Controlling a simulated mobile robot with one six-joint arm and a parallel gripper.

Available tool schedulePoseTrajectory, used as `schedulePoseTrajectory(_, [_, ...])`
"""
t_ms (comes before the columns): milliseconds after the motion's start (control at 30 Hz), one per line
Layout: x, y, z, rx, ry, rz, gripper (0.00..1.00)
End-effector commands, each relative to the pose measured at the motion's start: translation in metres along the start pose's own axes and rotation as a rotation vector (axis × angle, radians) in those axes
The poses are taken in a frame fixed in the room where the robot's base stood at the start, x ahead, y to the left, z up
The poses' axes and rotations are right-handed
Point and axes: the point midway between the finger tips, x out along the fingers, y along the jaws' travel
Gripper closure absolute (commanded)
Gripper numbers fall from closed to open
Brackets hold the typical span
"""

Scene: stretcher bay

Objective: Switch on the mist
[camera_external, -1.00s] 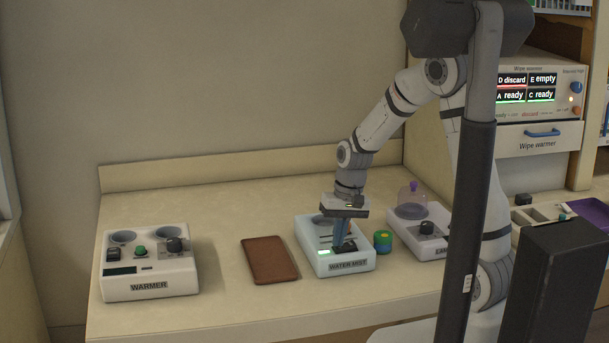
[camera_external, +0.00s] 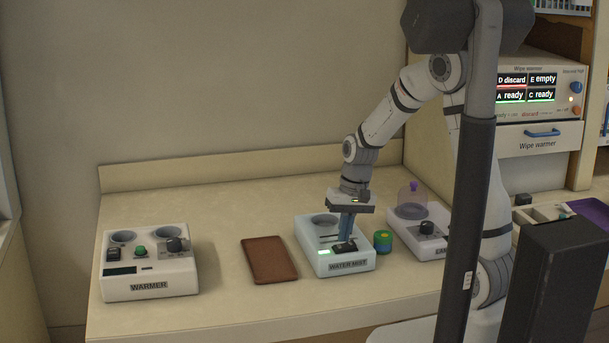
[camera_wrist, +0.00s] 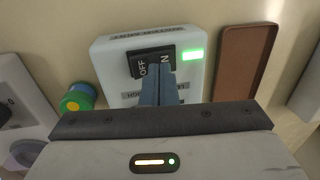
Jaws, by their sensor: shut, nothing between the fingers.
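The water mist unit (camera_external: 307,238) is a pale box on the counter, with a round well at its back and a WATER MIST label on its front. Its black rocker switch (camera_wrist: 137,64), marked OFF and ON, shows in the wrist view. A green light (camera_wrist: 192,55) glows beside the switch; it also shows in the external view (camera_external: 323,252). My gripper (camera_external: 346,238) is shut and empty, pointing down over the switch. In the wrist view its fingertips (camera_wrist: 160,68) overlap the switch near the ON end; I cannot tell whether they touch it.
A brown tray (camera_external: 269,260) lies left of the unit, and the WARMER box (camera_external: 150,265) stands farther left. A green and blue jar (camera_external: 383,241) stands close on the right. Another labelled box (camera_external: 437,224) is beyond it. The counter behind is clear.

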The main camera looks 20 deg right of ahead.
Motion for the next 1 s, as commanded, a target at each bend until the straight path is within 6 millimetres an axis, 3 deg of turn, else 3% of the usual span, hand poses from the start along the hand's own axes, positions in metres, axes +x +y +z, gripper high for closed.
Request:
schedulePoseTrajectory(600, [-0.112,-0.037,-0.001,-0.001,0.004,-0.001,1.00])
schedulePoseTrajectory(800, [-0.127,-0.041,0.000,0.000,0.001,0.000,1.00])
schedulePoseTrajectory(1000, [-0.128,-0.041,0.000,0.000,0.001,0.000,1.00])
